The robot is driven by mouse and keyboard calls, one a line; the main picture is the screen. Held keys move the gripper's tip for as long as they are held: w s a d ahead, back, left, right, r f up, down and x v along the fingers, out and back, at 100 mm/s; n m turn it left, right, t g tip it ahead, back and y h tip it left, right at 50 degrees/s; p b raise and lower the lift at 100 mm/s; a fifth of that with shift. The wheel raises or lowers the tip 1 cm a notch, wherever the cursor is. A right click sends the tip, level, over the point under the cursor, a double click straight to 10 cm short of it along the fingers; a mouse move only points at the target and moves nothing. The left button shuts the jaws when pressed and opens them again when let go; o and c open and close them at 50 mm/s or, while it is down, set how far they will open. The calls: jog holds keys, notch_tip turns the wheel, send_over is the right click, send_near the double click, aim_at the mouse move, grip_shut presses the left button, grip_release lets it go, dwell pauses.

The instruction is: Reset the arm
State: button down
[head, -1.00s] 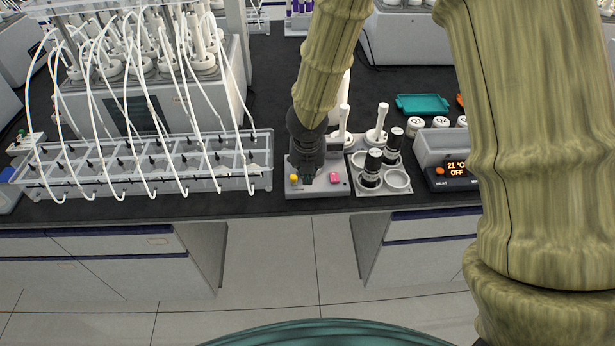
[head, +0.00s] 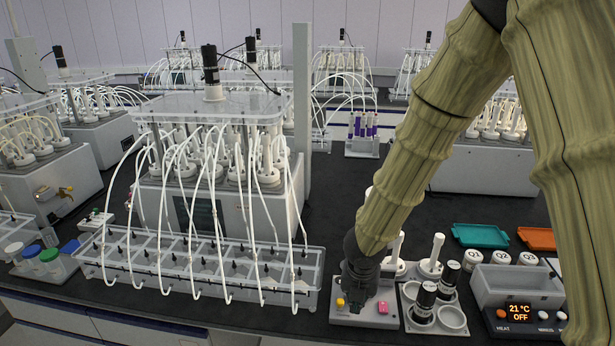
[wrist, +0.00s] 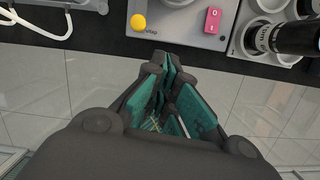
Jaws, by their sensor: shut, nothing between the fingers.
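My gripper (head: 358,296) is dark grey and sits at the end of my arm, low over the front of a grey control box at the bench's front edge. In the wrist view my gripper (wrist: 168,75) has its teal-lined fingers together with nothing between them. The control box (wrist: 178,18) has a yellow knob (wrist: 138,22) and a pink rocker switch (wrist: 212,20) marked 0 and 1. In the head view the yellow knob (head: 340,302) is left of my gripper and the pink switch (head: 383,307) right of it.
A clear rack (head: 200,272) with several white tubes stands left, below a reactor unit (head: 215,100). A holder with black-capped bottles (head: 425,300) is close on the right, then a heater display (head: 520,312). Teal (head: 480,235) and orange (head: 537,238) trays lie behind.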

jog(key=s+a+f+m+g+y+b, duration=0.2)
jog(key=s+f+m+g+y+b, duration=0.1)
jog(key=s+f+m, duration=1.6)
jog(key=s+d+f+m+h+b, duration=0.2)
jog(key=s+d+f+m, duration=0.6)
jog(key=s+f+m, duration=0.5)
jog(key=shift+s+d+f+m, duration=0.2)
jog(key=shift+s+f+m, duration=0.2)
jog(key=shift+s+f, duration=0.1)
